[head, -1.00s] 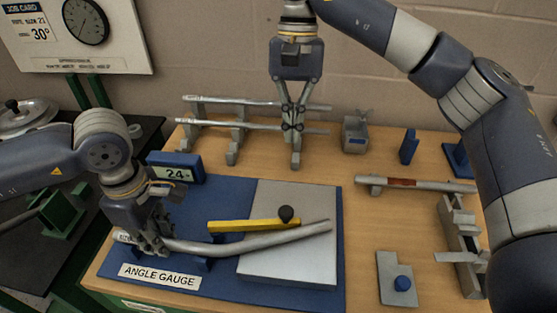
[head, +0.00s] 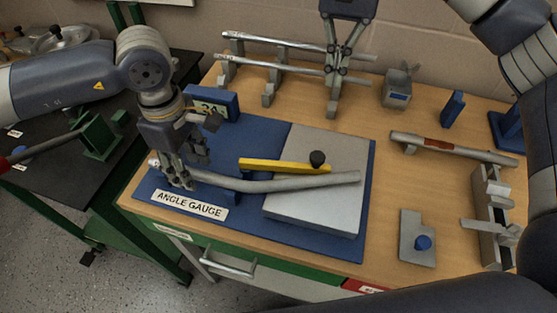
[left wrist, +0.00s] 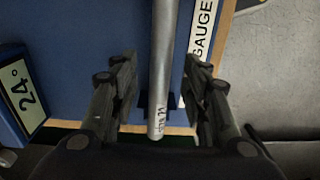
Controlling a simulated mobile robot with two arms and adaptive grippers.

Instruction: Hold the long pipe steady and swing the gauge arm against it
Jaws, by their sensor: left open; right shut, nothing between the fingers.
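The long pipe (head: 270,184) is a grey bent tube lying along the blue angle gauge (head: 262,238), its right part over a light grey plate. My left gripper (head: 180,184) is at the pipe's left end. In the left wrist view its open fingers stand either side of the pipe (left wrist: 162,60), apart from it. The gauge display (left wrist: 22,92) reads 24°. My right gripper (head: 333,112) is shut and empty by the rear rack.
Straight pipes (head: 270,62) lie on the rear rack. A pipe with a reddish band (head: 455,148), a grey fixture (head: 492,215) and a plate with a blue knob (head: 418,240) are on the right. A dark side table (head: 60,190) stands left.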

